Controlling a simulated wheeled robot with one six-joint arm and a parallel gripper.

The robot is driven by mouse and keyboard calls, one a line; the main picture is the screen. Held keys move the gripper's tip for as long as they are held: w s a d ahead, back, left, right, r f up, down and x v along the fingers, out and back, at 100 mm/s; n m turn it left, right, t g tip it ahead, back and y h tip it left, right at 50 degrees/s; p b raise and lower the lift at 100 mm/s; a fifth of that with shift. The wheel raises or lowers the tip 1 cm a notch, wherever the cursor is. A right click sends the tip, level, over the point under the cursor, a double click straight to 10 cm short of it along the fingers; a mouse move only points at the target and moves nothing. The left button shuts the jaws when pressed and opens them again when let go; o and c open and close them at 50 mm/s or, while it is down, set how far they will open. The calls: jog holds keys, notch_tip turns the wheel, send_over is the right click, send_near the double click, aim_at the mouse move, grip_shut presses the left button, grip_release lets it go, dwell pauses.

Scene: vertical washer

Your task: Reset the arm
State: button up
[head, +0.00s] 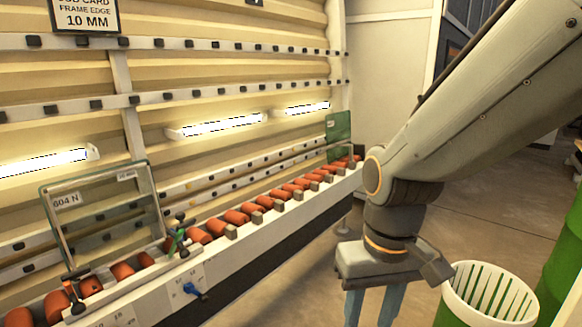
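My arm comes in from the upper right and bends down at its wrist. My gripper (373,306) hangs downward at the bottom centre, in front of the washer's rail and to the left of the white bin. Its two blue fingers stand apart with a gap between them, and no object shows in the gap. The fingertips are cut off by the bottom edge of the picture.
A washer line with orange rollers (237,217) runs along the left. A framed glass pane (105,215) leans there, and a green pane (339,133) stands at the far end. A white slatted bin (488,290) is close right of my gripper. Floor behind is clear.

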jog(key=d+r+m+p, duration=0.2)
jog(key=d+r+p, duration=0.4)
jog(key=p, duration=0.5)
jog(key=shift+s+d+r+p, duration=0.25)
jog(key=shift+d+r+p, duration=0.1)
jog(key=shift+d, duration=0.1)
